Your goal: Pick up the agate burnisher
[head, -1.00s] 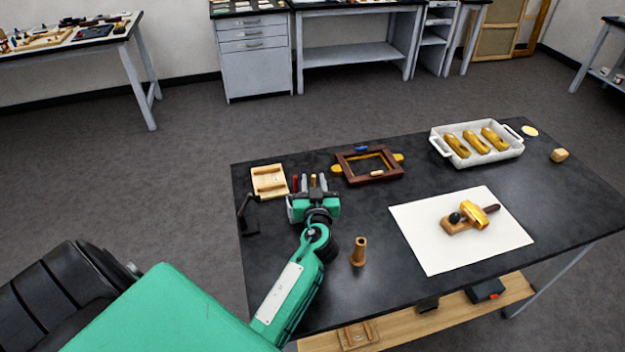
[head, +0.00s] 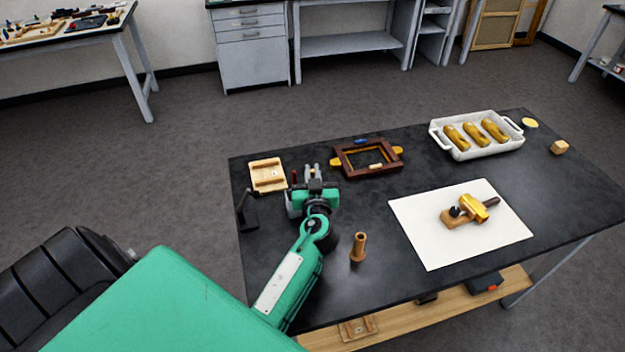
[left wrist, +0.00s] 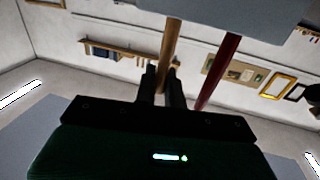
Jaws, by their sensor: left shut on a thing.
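My left gripper (head: 313,172) is at the left part of the black table, behind its green wrist. In the left wrist view its dark fingers (left wrist: 163,82) are shut around a slim light-wood handle (left wrist: 169,45), which I take to be the agate burnisher. The handle's far end meets or passes behind a pale grey block (left wrist: 235,14) at the top of that view. The burnisher's tip is hidden. A dark red handle (left wrist: 217,73) runs beside it, apart from the fingers. It also shows in the head view left of the gripper. My right gripper is not in view.
A wooden tray (head: 268,175) and a black stand (head: 247,212) are left of the gripper. A brown frame (head: 335,160) lies behind right. A wooden peg (head: 359,247) stands near the front. A white sheet (head: 420,243) and white tray (head: 460,157) are further right.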

